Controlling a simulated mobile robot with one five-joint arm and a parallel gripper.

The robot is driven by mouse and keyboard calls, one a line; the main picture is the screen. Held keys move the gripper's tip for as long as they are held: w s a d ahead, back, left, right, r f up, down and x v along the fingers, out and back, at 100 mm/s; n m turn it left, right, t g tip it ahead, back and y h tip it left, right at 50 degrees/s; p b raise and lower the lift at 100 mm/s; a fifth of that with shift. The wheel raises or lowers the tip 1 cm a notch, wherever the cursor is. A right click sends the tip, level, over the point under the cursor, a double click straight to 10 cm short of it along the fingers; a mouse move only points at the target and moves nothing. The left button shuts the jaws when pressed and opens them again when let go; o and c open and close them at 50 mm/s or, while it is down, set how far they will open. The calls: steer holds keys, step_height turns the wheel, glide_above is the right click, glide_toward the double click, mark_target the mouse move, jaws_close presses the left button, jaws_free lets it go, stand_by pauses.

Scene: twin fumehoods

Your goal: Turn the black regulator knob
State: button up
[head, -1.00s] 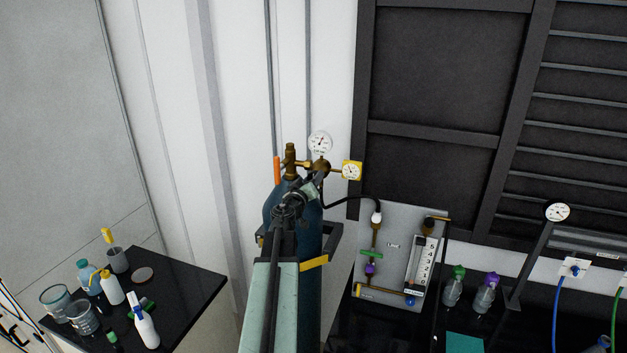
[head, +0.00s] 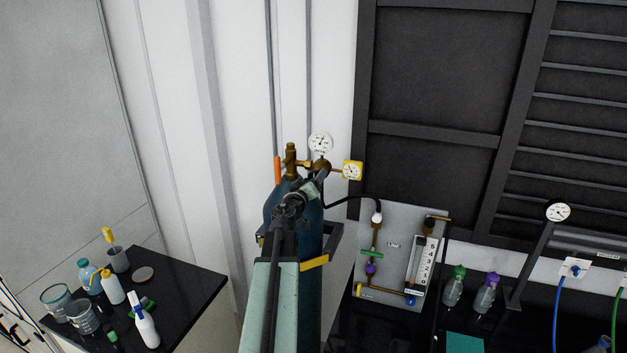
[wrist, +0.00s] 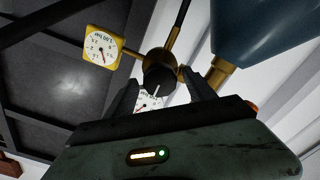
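The black regulator knob (wrist: 159,76) shows in the wrist view on the front of the brass regulator (wrist: 160,54). My gripper (wrist: 162,80) has its two dark fingers spread apart, one on each side of the knob. The fingertips are about level with the knob, and no clear contact shows. In the head view my gripper (head: 318,180) is right at the brass regulator (head: 291,158) on top of the blue gas cylinder (head: 312,235). It hides the knob there.
A white round gauge (head: 320,142) and a yellow gauge (head: 352,170) sit close to my gripper. A black hose runs right to a flowmeter panel (head: 393,285). A black side table (head: 190,290) with bottles and beakers stands at left.

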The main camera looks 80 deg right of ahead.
steer(key=w+a, duration=0.1)
steer(key=a, duration=0.6)
steer(key=shift+w+a, duration=0.3)
steer(key=shift+a, duration=0.05)
